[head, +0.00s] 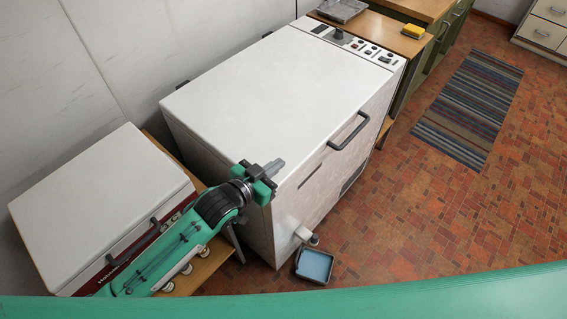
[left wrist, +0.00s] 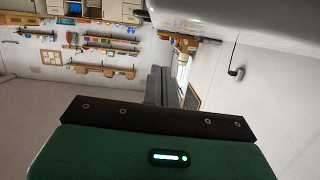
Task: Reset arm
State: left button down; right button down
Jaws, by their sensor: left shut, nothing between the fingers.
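My left arm (head: 175,250) reaches in from the lower left, over the front of the smaller white-lidded box. My left gripper (head: 274,168) is shut and empty, its grey fingers together. It is at the near left corner of the large white tub (head: 270,90), and I cannot tell whether it touches it. In the left wrist view the shut fingers (left wrist: 158,87) point away from the camera with nothing between them. The tub's lid is down, with a dark handle (head: 349,131) on its front. My right gripper is in neither view.
The white-lidded box (head: 100,195) stands on a wooden table at the left. A blue tray (head: 314,266) lies on the brick floor below the tub's spout (head: 305,235). A yellow sponge (head: 413,31) sits on the wooden counter behind. A striped rug (head: 470,105) lies on open floor.

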pick_arm(q)
jog(key=v, duration=0.6)
jog(key=shift+a+b, duration=0.2)
jog(key=shift+b, duration=0.2)
jog(key=shift+r, duration=0.15)
jog(key=s+a+f+n+g+y, duration=0.4)
jog(key=s+a+f+y, duration=0.1)
jog(key=s+a, duration=0.5)
jog(key=s+a+f+n+g+y, duration=0.35)
jog(key=s+a+f+y, duration=0.2)
jog(key=s+a, duration=0.4)
notch_tip(320, 180, down, 32)
jog(key=s+g, duration=0.1)
jog(key=s, duration=0.1)
jog(key=s+a+f+g, duration=0.1)
jog(key=s+a+f, duration=0.2)
jog(key=s+f, duration=1.5)
jog(key=shift+m, duration=0.35)
